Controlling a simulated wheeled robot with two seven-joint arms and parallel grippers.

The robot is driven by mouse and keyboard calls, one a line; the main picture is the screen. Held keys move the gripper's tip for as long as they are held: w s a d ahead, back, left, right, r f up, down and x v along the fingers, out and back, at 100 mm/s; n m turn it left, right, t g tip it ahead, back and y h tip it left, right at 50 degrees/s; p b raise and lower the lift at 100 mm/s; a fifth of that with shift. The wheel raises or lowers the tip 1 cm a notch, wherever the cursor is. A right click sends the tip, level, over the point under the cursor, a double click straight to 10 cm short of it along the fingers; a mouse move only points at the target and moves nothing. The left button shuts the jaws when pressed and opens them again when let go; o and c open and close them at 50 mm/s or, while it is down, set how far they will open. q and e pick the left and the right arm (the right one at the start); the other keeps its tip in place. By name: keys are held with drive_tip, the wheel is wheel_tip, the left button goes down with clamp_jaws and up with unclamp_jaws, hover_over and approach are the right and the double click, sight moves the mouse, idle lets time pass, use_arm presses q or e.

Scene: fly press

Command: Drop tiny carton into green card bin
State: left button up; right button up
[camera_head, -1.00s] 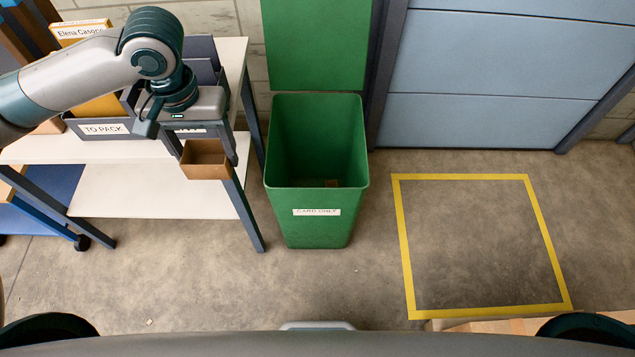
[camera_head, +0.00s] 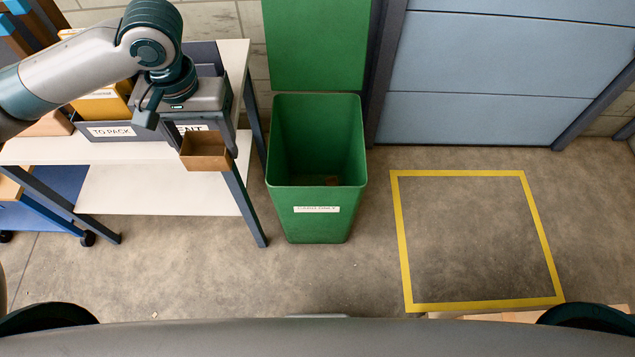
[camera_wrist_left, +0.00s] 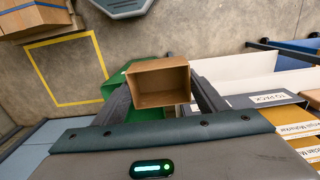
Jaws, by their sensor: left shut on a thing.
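The tiny carton (camera_head: 205,151) is a small open brown cardboard box. My left gripper (camera_head: 207,140) is shut on it and holds it in the air by the right end of the white table. The carton also shows between the fingers in the left wrist view (camera_wrist_left: 160,83). The green card bin (camera_head: 316,213) stands on the floor to the right of the carton, with its lid up and a "CARD ONLY" style label on its front. A small brown piece lies inside the bin. In the left wrist view the bin (camera_wrist_left: 119,76) is partly hidden behind the carton and gripper. My right gripper is not seen.
The white table (camera_head: 235,75) holds grey trays, one labelled "TO PACK" (camera_head: 110,131), with yellow folders. A yellow floor square (camera_head: 397,235) lies to the right, empty inside. Blue-grey panels (camera_head: 480,120) stand behind it. Floor between bin and square is clear.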

use_arm(q)
drive_tip(key=s+f+b, duration=0.2)
drive_tip(key=f+b, duration=0.1)
drive_tip(key=f, duration=0.8)
drive_tip(key=s+f+b, duration=0.2)
drive_tip(key=f+b, duration=0.2)
drive_tip(key=f, duration=0.7)
drive_tip(key=shift+f, duration=0.3)
drive_tip(key=shift+d, duration=0.1)
